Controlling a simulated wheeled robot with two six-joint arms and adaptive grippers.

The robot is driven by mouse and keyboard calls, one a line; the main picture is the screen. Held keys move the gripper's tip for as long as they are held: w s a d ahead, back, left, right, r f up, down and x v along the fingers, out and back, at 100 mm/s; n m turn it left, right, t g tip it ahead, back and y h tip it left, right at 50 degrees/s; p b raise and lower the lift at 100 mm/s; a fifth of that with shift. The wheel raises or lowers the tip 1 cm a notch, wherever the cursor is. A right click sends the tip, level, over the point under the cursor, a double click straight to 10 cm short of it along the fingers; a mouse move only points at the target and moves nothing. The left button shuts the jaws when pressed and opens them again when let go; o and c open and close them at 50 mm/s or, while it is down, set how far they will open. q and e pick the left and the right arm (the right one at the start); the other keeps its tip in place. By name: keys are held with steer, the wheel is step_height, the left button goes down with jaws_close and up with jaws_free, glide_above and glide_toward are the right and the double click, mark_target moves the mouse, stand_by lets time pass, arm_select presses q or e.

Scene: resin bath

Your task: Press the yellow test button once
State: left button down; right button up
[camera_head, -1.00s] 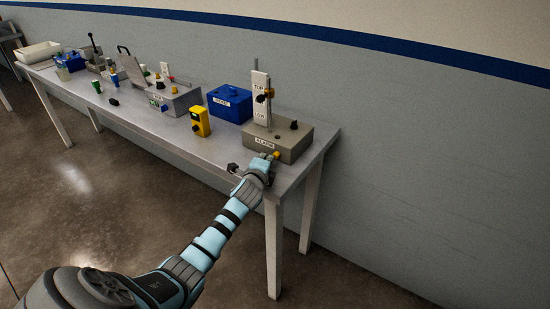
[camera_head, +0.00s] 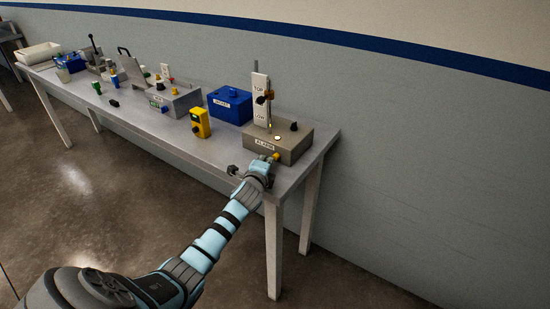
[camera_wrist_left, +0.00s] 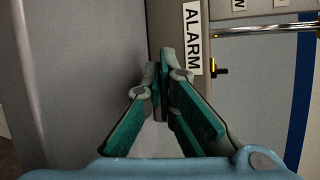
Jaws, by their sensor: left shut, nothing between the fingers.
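The grey alarm box (camera_head: 292,150) stands at the right end of the table with a white ALARM label. A small yellow button (camera_head: 276,156) shows low on its front, right of the label. My left gripper (camera_head: 270,160) is shut and empty, its tips right by the button; whether they touch is not clear. A small lamp (camera_head: 278,138) on the box top glows pale. In the left wrist view, the shut green-padded fingers (camera_wrist_left: 160,72) point at the box face beside the ALARM label (camera_wrist_left: 192,38); the button seems hidden behind them. My right gripper is out of view.
A level gauge plate (camera_head: 260,98) rises from behind the box. A blue box (camera_head: 230,106) and a yellow device (camera_head: 200,122) stand to its left. More equipment fills the table's far left. The table's front edge (camera_head: 200,160) runs just beside my left wrist.

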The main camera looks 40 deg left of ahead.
arm_select(q)
steer(key=shift+s+r+p, duration=0.15)
steer(key=shift+s+p, duration=0.2)
steer(key=shift+s, duration=0.15)
steer(key=shift+s, duration=0.1)
steer(key=shift+s+p, duration=1.55)
steer(key=shift+s, duration=0.9)
